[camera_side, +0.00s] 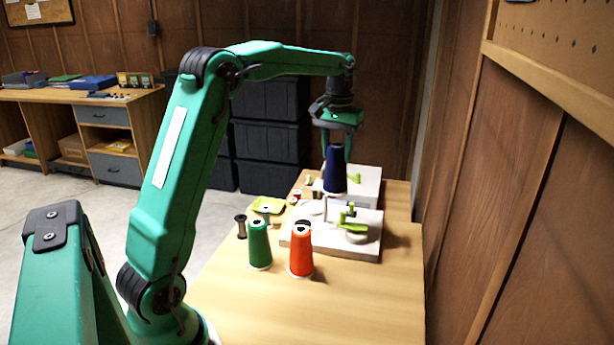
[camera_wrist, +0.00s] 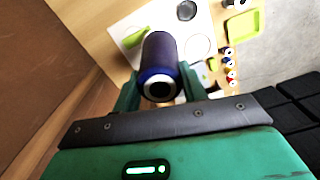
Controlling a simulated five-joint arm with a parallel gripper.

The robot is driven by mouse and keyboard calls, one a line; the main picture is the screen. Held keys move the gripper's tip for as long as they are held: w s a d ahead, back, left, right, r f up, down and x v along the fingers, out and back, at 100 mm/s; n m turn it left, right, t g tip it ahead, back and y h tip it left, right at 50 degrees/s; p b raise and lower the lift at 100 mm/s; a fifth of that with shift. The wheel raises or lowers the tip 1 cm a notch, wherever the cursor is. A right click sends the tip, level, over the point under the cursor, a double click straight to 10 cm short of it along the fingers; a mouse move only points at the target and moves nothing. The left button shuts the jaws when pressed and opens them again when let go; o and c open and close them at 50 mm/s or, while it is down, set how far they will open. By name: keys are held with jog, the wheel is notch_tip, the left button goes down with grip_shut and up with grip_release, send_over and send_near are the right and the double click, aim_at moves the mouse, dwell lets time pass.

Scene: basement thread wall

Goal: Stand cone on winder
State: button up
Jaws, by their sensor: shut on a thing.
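A dark blue thread cone (camera_side: 335,172) hangs upright in my gripper (camera_side: 337,148), above a white-based winder (camera_side: 300,240) with green parts and a round grey-white disc. A gap to the base cannot be judged exactly. In the wrist view the cone (camera_wrist: 160,50) sits between the two green fingers of my gripper (camera_wrist: 158,82), with its ringed top end facing the camera. The white winder base (camera_wrist: 130,22) shows behind it, partly hidden by the cone. A second white unit (camera_side: 368,188) stands farther back, partly hidden by the cone.
A green cone (camera_side: 259,247) and an orange cone (camera_side: 301,252) stand at the winder's near side. A dark spool (camera_side: 240,226), a yellow-green tray (camera_side: 266,205) and small spools (camera_wrist: 230,65) lie left of it. The front of the table (camera_side: 320,310) is clear; a wooden wall rises at right.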

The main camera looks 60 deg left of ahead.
jog(key=a+n, duration=0.3)
jog(key=a, duration=0.9)
jog(key=shift+w+f, duration=0.15)
jog(key=shift+f, duration=2.9)
jog(key=shift+f, duration=3.3)
